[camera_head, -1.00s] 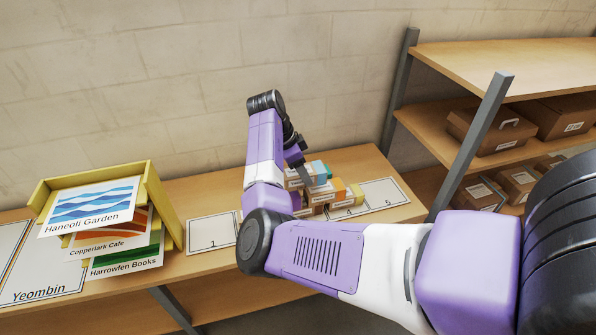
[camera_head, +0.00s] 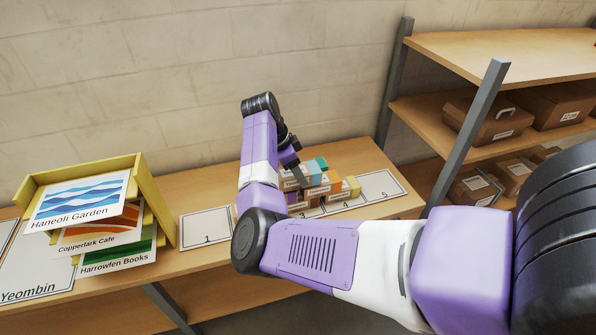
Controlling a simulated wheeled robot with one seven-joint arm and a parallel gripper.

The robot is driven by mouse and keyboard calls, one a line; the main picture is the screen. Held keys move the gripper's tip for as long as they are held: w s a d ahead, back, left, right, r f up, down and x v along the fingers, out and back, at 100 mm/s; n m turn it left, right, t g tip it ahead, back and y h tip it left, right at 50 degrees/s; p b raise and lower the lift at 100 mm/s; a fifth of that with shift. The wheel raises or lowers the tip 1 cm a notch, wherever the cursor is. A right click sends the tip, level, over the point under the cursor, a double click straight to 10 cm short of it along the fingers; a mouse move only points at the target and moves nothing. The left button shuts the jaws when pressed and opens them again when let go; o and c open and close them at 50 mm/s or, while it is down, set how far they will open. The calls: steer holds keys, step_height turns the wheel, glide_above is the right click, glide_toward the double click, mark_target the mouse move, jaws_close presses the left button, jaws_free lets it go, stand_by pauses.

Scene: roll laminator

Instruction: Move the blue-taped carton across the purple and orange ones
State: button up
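Several small cartons with coloured tape are piled on the table under and beside my gripper. A carton with teal-blue tape (camera_head: 320,164) is at the back of the pile's top. An orange-taped carton (camera_head: 331,179) is in front of it, and another orange patch shows just left, partly behind my gripper. A yellow-taped carton (camera_head: 352,187) is at the right end. A purple patch (camera_head: 291,197), perhaps a carton's tape, shows low at the left beside my arm. My gripper (camera_head: 299,176) points down at the pile's left side. Its fingers are small and dark, and I cannot tell whether they hold anything.
Numbered white mats lie along the table (camera_head: 230,263); mat 1 (camera_head: 207,226) and mat 5 (camera_head: 380,186) look bare. A yellow tray (camera_head: 156,200) with printed cards stands at the left. A shelf rack with brown boxes (camera_head: 487,118) stands at the right.

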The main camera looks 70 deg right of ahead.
steer(key=shift+f, duration=0.3)
steer(key=o, duration=1.6)
steer(key=b+v, duration=0.2)
steer(key=v, duration=0.6)
